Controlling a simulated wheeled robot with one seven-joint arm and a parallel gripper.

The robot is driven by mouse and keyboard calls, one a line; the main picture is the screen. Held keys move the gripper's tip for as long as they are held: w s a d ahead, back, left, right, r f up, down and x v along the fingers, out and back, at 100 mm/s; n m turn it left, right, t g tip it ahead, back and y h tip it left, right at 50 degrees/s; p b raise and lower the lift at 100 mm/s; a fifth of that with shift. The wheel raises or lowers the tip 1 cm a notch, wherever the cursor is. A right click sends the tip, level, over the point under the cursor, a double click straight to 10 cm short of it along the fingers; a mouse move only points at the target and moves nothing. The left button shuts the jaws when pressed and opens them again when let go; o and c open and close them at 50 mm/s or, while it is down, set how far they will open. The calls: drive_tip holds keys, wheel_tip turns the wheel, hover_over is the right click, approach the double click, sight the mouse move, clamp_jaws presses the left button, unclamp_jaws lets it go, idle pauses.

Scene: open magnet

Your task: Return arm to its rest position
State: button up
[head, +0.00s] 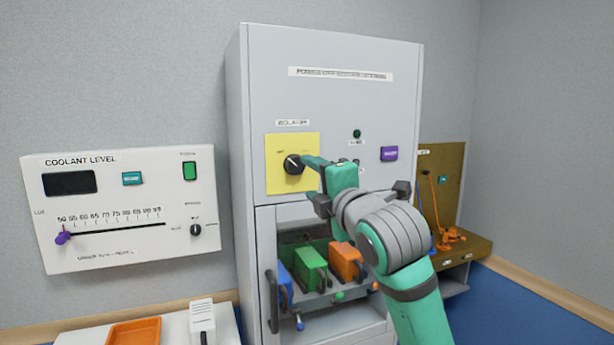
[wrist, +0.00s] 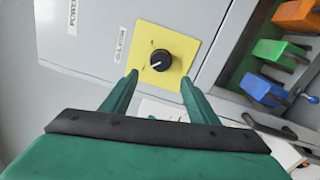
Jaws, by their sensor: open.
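My gripper (head: 312,162) is at the isolator panel on the tall grey cabinet (head: 250,100). In the wrist view my gripper (wrist: 158,80) is open, with its two green fingers spread and nothing between them. The black isolator knob (head: 293,165) sits on a yellow plate (head: 280,143). The knob (wrist: 161,60) shows just beyond the fingertips in the wrist view, apart from them. My green and grey arm reaches up from the lower right and hides part of the cabinet front.
The open bay below holds blue, green (head: 312,266) and orange (head: 345,262) modules. A coolant level panel (head: 130,250) hangs at left, above an orange tray (head: 134,332). A brown workstation (head: 470,246) stands at right. Blue floor shows at lower right.

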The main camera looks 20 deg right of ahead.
drive_tip(key=shift+s, duration=0.45)
drive_tip(key=shift+w+d, duration=0.1)
drive_tip(key=shift+w, duration=0.05)
